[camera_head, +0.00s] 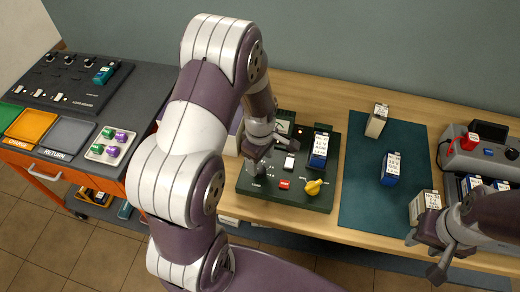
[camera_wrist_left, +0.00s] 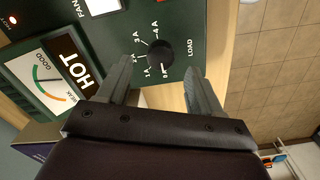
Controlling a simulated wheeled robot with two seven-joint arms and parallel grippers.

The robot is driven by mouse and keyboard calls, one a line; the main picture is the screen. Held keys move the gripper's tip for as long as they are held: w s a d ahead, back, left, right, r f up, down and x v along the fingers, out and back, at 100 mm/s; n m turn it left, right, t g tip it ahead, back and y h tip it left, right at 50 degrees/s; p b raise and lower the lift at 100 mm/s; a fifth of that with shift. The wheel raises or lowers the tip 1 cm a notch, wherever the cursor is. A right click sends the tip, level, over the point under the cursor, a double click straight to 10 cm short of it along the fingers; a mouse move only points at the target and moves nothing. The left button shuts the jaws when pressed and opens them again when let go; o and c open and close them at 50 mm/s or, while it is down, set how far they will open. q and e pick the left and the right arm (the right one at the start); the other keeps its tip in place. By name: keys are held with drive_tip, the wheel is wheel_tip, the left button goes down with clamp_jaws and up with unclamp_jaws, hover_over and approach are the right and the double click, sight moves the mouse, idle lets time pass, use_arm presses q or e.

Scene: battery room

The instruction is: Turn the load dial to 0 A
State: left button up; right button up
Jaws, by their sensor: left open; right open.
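The load dial (camera_wrist_left: 160,54) is a round black knob on a dark green panel, with white marks from 1 A to 4 A and the word LOAD beside it. I cannot make out where its pointer stands. My left gripper (camera_wrist_left: 158,70) is open, its two fingers on either side of the dial in the left wrist view; I cannot tell whether they touch it. In the head view my left gripper (camera_head: 256,157) is over the left part of the test panel (camera_head: 300,203) and hides the dial. My right gripper (camera_head: 437,256) is open and empty at the table's front right.
The panel also carries a yellow knob (camera_head: 314,187), a red switch (camera_head: 284,184) and a blue battery (camera_head: 319,150). A GOOD/WEAK meter (camera_wrist_left: 48,80) shows in the left wrist view. A grey charger (camera_head: 465,157) is at right.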

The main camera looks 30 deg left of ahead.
sight(260, 170)
use_arm(q)
wheel_tip(260, 170, up, 9)
drive_tip(key=shift+b, duration=0.3)
drive_tip(key=s+d+m, duration=0.2)
drive_tip(key=s+m, duration=0.2)
drive_tip(key=m, duration=0.4)
drive_tip(key=s+d+r+m+t, duration=0.1)
drive_tip(key=s+d+m, duration=0.2)
drive_tip(key=s+m, duration=0.2)
drive_tip(key=m, duration=0.3)
drive_tip(key=shift+d+r+m, duration=0.2)
drive_tip(key=shift+m, duration=0.1)
